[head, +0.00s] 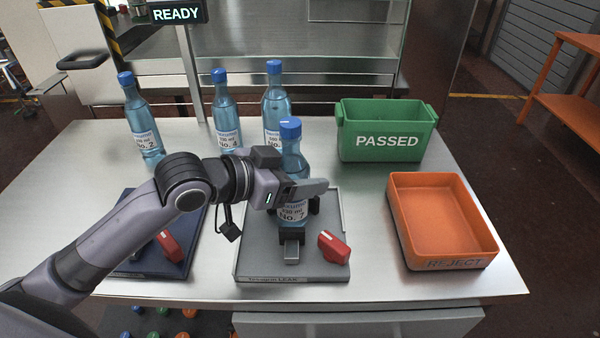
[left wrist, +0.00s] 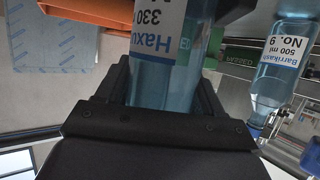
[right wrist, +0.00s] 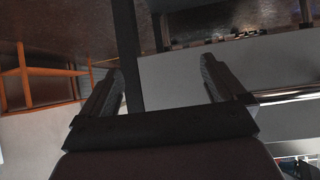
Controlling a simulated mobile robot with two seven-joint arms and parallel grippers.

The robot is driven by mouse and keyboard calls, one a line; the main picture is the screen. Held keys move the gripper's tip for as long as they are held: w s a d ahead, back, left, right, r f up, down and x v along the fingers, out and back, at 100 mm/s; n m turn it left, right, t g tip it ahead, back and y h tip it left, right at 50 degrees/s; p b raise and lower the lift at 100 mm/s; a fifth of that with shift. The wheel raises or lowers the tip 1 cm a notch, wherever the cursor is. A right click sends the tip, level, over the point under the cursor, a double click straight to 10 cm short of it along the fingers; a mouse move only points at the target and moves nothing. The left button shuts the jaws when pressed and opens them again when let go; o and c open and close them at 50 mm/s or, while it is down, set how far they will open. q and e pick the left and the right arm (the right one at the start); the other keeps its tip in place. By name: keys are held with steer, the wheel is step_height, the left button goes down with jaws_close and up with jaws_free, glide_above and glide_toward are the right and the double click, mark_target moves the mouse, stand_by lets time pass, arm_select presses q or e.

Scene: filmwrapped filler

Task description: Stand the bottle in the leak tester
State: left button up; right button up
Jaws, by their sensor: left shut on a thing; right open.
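A blue-capped bottle (head: 290,160) is upright in my left gripper (head: 300,188), above the middle of a grey tester plate (head: 262,262) with LEAK on its front edge. Black holder parts (head: 314,206) and a red knob (head: 333,246) are on the plate. The bottle's lower end is at the holder; I cannot tell whether it rests on the plate. In the left wrist view the fingers close around the bottle (left wrist: 175,60). My right gripper (right wrist: 160,75) is open and empty, and does not show in the head view.
Bottles No. 2 (head: 142,120), No. 4 (head: 227,115) and another (head: 274,90) stand behind. A dark blue plate (head: 130,262) with a red knob lies left. A green PASSED bin (head: 386,118) and an orange REJECT tray (head: 440,264) are at the right.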

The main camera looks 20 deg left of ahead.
arm_select(q)
steer(key=o, duration=1.5)
steer(key=shift+f, duration=0.1)
steer(key=shift+r, duration=0.2)
steer(key=v, duration=1.2)
steer(key=shift+b, duration=0.4)
